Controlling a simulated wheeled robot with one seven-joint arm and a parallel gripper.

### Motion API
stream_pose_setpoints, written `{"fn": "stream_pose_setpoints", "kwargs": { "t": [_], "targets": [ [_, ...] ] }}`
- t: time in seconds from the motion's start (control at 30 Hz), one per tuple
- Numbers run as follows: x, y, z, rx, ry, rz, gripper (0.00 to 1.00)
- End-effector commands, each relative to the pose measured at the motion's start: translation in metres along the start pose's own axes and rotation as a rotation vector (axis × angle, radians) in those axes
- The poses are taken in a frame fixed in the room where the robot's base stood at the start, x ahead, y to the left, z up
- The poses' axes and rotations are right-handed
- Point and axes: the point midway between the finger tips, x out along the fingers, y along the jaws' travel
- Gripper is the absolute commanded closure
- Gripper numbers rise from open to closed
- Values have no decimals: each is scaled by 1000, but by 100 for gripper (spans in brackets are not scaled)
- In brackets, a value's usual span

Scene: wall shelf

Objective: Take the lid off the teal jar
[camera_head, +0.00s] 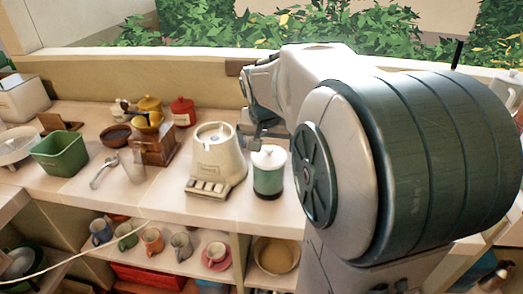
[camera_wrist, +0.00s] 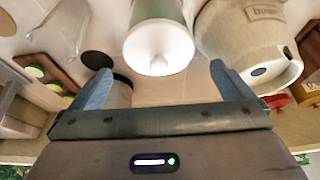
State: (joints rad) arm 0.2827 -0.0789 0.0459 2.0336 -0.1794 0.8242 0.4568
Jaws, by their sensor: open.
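The teal jar (camera_head: 267,178) stands upright on the shelf top, just right of the cream blender base. Its white lid (camera_head: 268,156) with a small knob sits on it. In the wrist view the jar (camera_wrist: 158,12) is at top centre, with the lid (camera_wrist: 158,48) and its knob facing the camera. My gripper (camera_wrist: 155,78) is open, its two blue-grey fingers spread either side of the lid's line and apart from it. In the head view my gripper (camera_head: 258,142) is partly hidden behind my arm, close above the lid.
The cream appliance (camera_head: 216,155) stands close left of the jar and also shows in the wrist view (camera_wrist: 250,35). Farther left are a wooden box (camera_head: 155,150), a metal cup (camera_head: 133,165) and a green bin (camera_head: 60,153). Mugs (camera_head: 152,240) stand on the lower shelf.

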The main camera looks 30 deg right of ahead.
Motion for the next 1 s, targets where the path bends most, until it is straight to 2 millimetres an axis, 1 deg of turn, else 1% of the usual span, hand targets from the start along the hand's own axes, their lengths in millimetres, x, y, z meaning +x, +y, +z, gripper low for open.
{"fn": "stream_pose_setpoints", "kwargs": {
  "t": [0.2, 0.3, 0.57, 0.67, 0.7, 1.0],
  "targets": [
    [33, 3, 0, -1, -5, 2, 0],
    [42, 2, 0, 0, -3, 1, 0],
    [45, 2, 0, 0, -1, 0, 0],
    [45, 2, 0, 0, -1, 0, 25],
    [44, 2, 0, 0, -1, 0, 36],
    [44, 2, -1, 0, 0, 0, 37]
  ]
}}
